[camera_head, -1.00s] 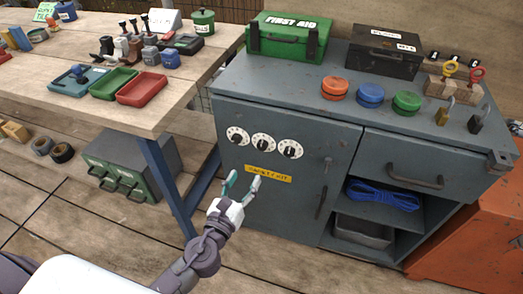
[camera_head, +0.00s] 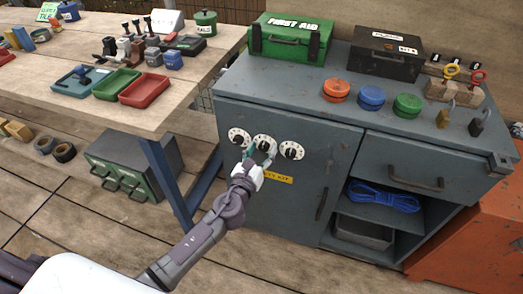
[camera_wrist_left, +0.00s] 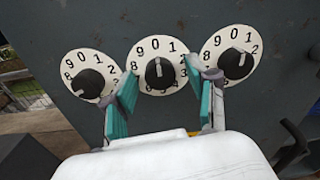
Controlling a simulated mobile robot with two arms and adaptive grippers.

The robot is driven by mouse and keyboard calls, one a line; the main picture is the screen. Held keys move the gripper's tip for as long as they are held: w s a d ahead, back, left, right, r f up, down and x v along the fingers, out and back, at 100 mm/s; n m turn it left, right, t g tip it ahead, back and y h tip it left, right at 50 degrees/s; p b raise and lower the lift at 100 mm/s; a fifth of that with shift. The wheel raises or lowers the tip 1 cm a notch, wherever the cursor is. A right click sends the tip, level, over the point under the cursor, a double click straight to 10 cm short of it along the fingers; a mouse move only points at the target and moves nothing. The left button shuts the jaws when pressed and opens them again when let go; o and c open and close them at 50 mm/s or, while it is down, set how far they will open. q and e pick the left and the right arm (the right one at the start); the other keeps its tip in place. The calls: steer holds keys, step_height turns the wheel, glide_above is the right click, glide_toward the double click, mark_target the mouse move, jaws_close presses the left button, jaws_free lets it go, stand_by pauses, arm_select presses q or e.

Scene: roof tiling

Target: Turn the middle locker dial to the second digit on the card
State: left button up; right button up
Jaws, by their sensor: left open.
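The middle dial (camera_wrist_left: 158,75) is a white disc with digits and a black knob on the grey locker door (camera_head: 300,200). Its white mark points up, close to the 0. My left gripper (camera_head: 258,156) is open in front of it. In the left wrist view its teal fingers (camera_wrist_left: 163,97) stand on either side of the knob's lower part; I cannot tell whether they touch it. The left dial (camera_head: 238,137) and right dial (camera_head: 291,150) flank it. A white card (camera_head: 167,21) stands at the back of the wooden bench, its writing not legible to me. My right gripper is out of view.
A yellow label (camera_head: 279,179) sits below the dials, partly behind my gripper. The locker top holds a green first aid box (camera_head: 290,40), a black box (camera_head: 385,52) and coloured round tins. The wooden bench (camera_head: 60,105) is close on the left.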

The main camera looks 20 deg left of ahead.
arm_select(q)
jaws_close()
